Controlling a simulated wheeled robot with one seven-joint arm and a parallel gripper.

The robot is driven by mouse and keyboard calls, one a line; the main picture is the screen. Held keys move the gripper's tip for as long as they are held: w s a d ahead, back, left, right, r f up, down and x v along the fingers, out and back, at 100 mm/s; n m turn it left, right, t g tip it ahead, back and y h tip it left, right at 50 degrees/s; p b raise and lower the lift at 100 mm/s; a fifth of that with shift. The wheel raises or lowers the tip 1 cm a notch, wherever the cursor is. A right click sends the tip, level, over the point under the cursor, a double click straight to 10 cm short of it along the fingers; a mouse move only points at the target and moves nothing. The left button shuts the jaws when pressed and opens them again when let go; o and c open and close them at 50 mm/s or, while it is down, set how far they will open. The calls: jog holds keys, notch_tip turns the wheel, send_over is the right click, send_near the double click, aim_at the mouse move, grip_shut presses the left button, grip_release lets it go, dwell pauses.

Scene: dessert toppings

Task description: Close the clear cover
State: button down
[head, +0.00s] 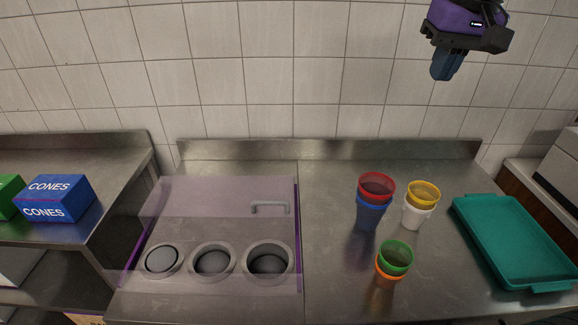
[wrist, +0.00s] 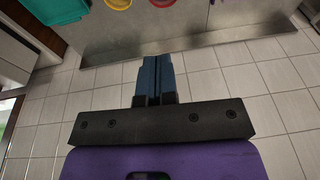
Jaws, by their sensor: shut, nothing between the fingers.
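The clear cover (head: 215,197) is a lilac-tinted see-through panel with a grey handle (head: 270,207) and purple side edges, at the left half of the steel counter in the head view. Three round wells (head: 268,262) show in front of the handle. I cannot tell the cover's exact tilt. My gripper (head: 440,76) is high at the upper right, in front of the tiled wall, far from the cover. Its blue fingers (wrist: 158,60) are together and empty in the wrist view. The cover is not in the wrist view.
Stacked red and blue cups (head: 368,212), yellow and white cups (head: 415,218), and green and orange cups (head: 387,275) stand right of the cover. A teal tray (head: 480,245) lies further right. Bare steel separates cover and cups.

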aim_at(291, 212)
jog(key=w+a+f+g, duration=0.3)
jog(key=w+a+f, duration=0.6)
jog(key=w, duration=0.3)
jog(key=w+a+f+g, duration=0.2)
jog(key=w+a+f, duration=0.8)
jog(key=w, duration=0.2)
jog(key=w+a+f+g, duration=0.25)
jog(key=a+f, duration=0.25)
jog(key=f, duration=0.4)
jog(key=x, duration=0.9)
jog(key=shift+d+f+t+h, duration=0.3)
jog(key=shift+f+t, duration=0.05)
jog(key=shift+f, duration=0.05)
jog(key=shift+w, duration=0.15)
jog(key=s, duration=1.6)
jog(key=shift+s, duration=0.2)
